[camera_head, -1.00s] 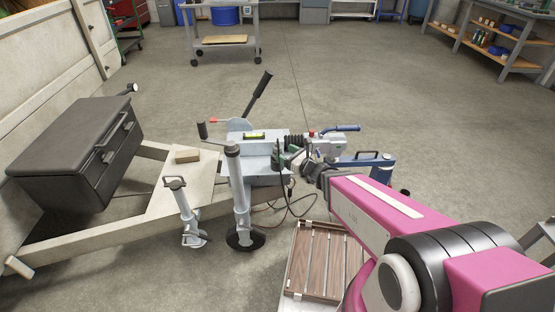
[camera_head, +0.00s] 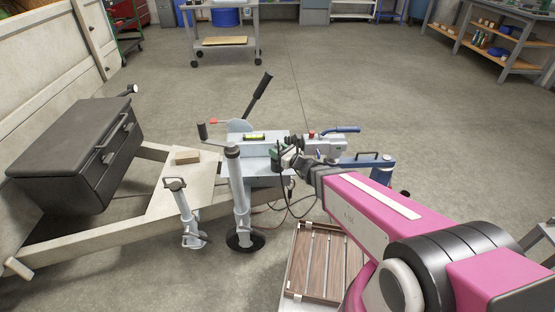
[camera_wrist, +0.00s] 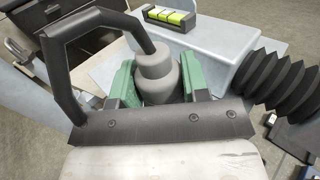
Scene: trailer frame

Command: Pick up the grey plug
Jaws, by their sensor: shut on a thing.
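The grey plug (camera_wrist: 157,75) is in the middle of the wrist view, stepped and rounded, between the two green finger pads. My gripper (camera_wrist: 158,84) is shut on it. A thick dark bent piece (camera_wrist: 92,22) arches at the left up to the plug's top; I cannot tell if it is its cable. In the head view my gripper (camera_head: 284,156) is at the right end of the light grey drawbar head of the trailer, and the plug there is too small to make out. The plug's lower end is hidden behind the dark bracket of my gripper.
A black ribbed bellows (camera_wrist: 285,82) is close at the right of my gripper. The coupling with a blue handle (camera_head: 342,128) is beside it. A jockey wheel post (camera_head: 238,190) stands at the left. A yellow level (camera_wrist: 170,17) is behind.

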